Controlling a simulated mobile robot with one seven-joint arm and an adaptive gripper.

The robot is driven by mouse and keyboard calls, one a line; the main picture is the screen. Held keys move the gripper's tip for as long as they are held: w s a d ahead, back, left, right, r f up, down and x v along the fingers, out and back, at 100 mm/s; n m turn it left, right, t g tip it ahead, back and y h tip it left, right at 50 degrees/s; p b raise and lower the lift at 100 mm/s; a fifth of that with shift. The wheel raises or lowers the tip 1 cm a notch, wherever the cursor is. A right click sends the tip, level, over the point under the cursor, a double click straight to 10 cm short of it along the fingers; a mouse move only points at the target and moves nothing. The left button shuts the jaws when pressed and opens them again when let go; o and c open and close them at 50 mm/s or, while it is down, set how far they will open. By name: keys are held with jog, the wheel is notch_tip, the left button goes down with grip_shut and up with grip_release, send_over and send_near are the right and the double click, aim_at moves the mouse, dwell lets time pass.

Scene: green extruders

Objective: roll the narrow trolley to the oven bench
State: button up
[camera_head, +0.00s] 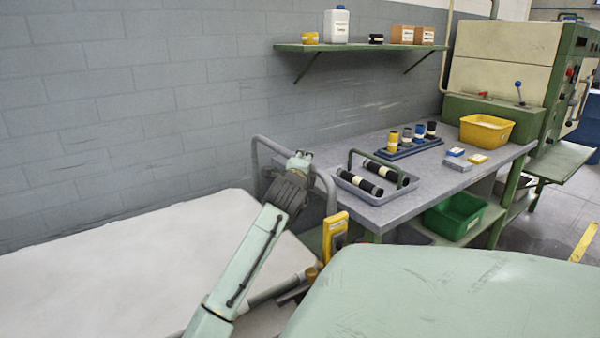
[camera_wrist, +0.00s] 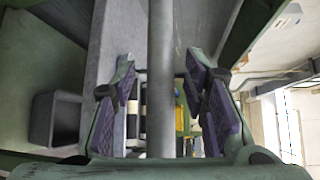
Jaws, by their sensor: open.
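A grey tubular handle (camera_head: 272,145) arches up beside the wall; it seems to belong to the narrow trolley, whose body I cannot make out clearly. My gripper (camera_head: 298,163) is at this handle, partly hidden by my own wrist. In the wrist view the grey bar (camera_wrist: 161,60) runs between the two purple-padded fingers of my gripper (camera_wrist: 165,105). The fingers stand apart on either side of the bar, with visible gaps. A grey-topped bench (camera_head: 400,207) stands right of the handle, leading to the cream and green oven (camera_head: 500,60).
The bench holds a tray of black rollers (camera_head: 368,190), a rack of coloured cylinders (camera_head: 408,150) and a yellow bin (camera_head: 486,131). A green bin (camera_head: 455,215) sits below. A wide white surface (camera_head: 130,270) fills the left. Open floor (camera_head: 540,230) shows at right.

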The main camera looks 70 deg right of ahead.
jog(key=v, duration=1)
jog(key=shift+a, duration=0.15)
